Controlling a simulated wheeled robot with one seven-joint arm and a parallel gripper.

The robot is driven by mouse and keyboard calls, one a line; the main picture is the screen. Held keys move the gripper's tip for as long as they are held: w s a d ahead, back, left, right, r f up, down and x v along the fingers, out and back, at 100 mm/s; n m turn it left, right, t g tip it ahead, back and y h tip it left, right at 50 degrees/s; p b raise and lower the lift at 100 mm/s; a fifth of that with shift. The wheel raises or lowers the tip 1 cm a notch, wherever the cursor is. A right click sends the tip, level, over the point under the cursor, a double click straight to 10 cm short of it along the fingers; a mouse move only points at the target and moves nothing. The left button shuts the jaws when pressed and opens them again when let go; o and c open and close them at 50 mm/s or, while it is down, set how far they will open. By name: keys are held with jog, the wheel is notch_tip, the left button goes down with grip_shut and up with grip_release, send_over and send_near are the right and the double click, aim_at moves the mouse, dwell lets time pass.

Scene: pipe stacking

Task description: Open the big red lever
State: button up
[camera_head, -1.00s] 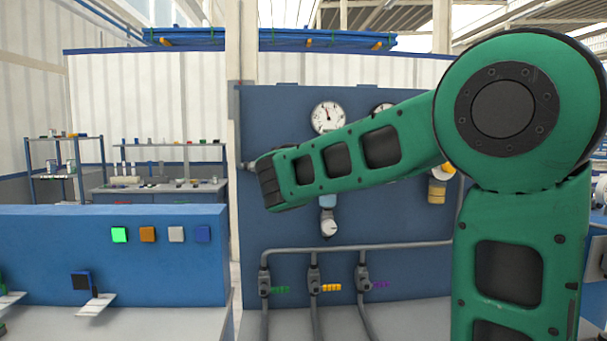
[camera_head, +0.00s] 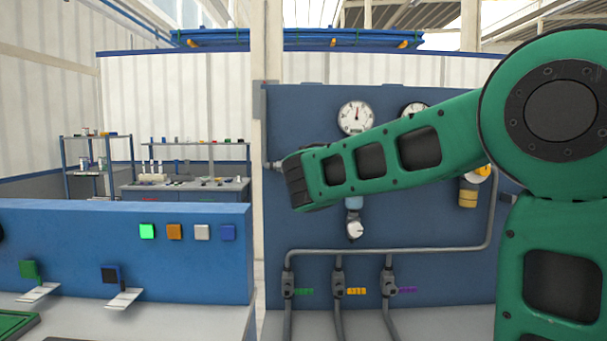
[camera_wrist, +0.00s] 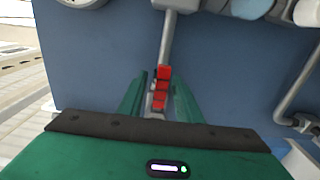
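The red lever (camera_wrist: 160,88) shows in the wrist view, below a grey vertical pipe (camera_wrist: 168,38) on the blue panel. My gripper (camera_wrist: 159,95) has its two green fingers apart, one on each side of the lever, with a gap visible on the left. I cannot tell whether either finger touches it. In the head view my green arm reaches left across the panel; the red lever and my gripper are hidden there.
The blue panel (camera_head: 300,235) carries a white gauge (camera_head: 355,117), a small lower dial (camera_head: 356,230), and valves with green (camera_head: 304,292), yellow (camera_head: 356,291) and purple (camera_head: 407,290) handles. A blue console (camera_head: 80,240) with coloured buttons stands at left.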

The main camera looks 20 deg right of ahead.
jog(key=shift+s, duration=0.3)
jog(key=v, duration=1)
jog(key=shift+f, duration=0.25)
jog(key=shift+w+a, duration=0.1)
jog(key=s+d+f+m+g+y, duration=0.1)
jog(key=s+d+f+m+g, duration=0.45)
jog(key=s+d+f, duration=0.4)
jog(key=s+d+f+m+g, duration=0.5)
jog(key=s+d+f+m, duration=0.15)
jog(key=f, duration=0.55)
jog(key=s+a+f+m+g+y, duration=0.2)
jog(key=s+f, duration=0.1)
jog(key=s, duration=0.4)
jog(key=s+a+f+m+g+y, duration=0.1)
jog(key=s+f+m+g+y, duration=0.1)
jog(key=s, duration=0.5)
jog(key=s+a+f+m+g+y, duration=0.2)
jog(key=s+f+m, duration=0.2)
jog(key=s, duration=0.4)
jog(key=shift+a+f, duration=0.3)
jog(key=shift+f, duration=0.6)
